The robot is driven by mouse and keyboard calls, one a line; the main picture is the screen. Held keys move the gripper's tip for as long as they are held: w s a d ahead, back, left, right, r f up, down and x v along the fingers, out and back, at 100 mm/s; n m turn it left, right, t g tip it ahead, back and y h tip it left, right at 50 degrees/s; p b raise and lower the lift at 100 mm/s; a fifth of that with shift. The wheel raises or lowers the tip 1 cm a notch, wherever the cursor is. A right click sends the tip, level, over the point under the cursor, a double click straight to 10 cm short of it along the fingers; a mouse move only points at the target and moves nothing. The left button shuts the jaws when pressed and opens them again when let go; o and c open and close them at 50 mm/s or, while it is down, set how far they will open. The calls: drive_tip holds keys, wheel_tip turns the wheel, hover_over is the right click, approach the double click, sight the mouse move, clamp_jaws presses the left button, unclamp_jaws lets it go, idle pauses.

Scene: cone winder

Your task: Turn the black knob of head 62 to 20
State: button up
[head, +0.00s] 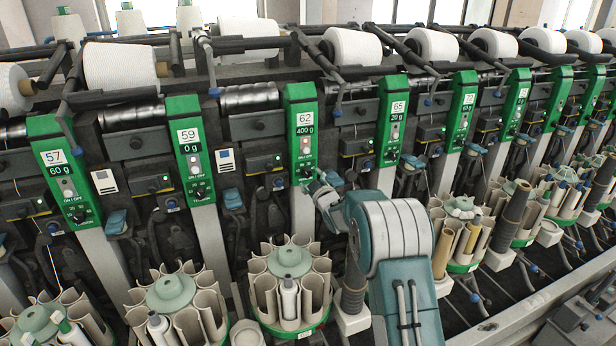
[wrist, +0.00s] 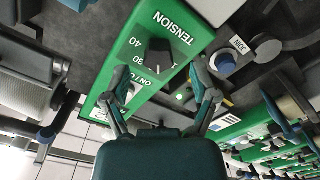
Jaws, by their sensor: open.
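My gripper (wrist: 160,70) is open, one finger on either side of the knob's near end, with gaps visible. I cannot tell exactly where the knob points.
Green panels of heads 59 (head: 190,145) and 65 (head: 394,120) stand on either side. Yarn cones (head: 352,46) sit above on the black arms. Below are round bobbin magazines (head: 290,285). In the wrist view, a blue-and-white round part (wrist: 222,62) lies right of the panel.

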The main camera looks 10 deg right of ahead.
drive_tip(key=shift+w+a, duration=0.25)
drive_tip(key=shift+w, duration=1)
drive_tip(key=shift+c, duration=0.3)
clamp_jaws()
drive_tip(key=shift+m, duration=1)
drive_tip(key=shift+f, duration=0.1)
drive_tip(key=shift+o, duration=0.3)
unclamp_jaws()
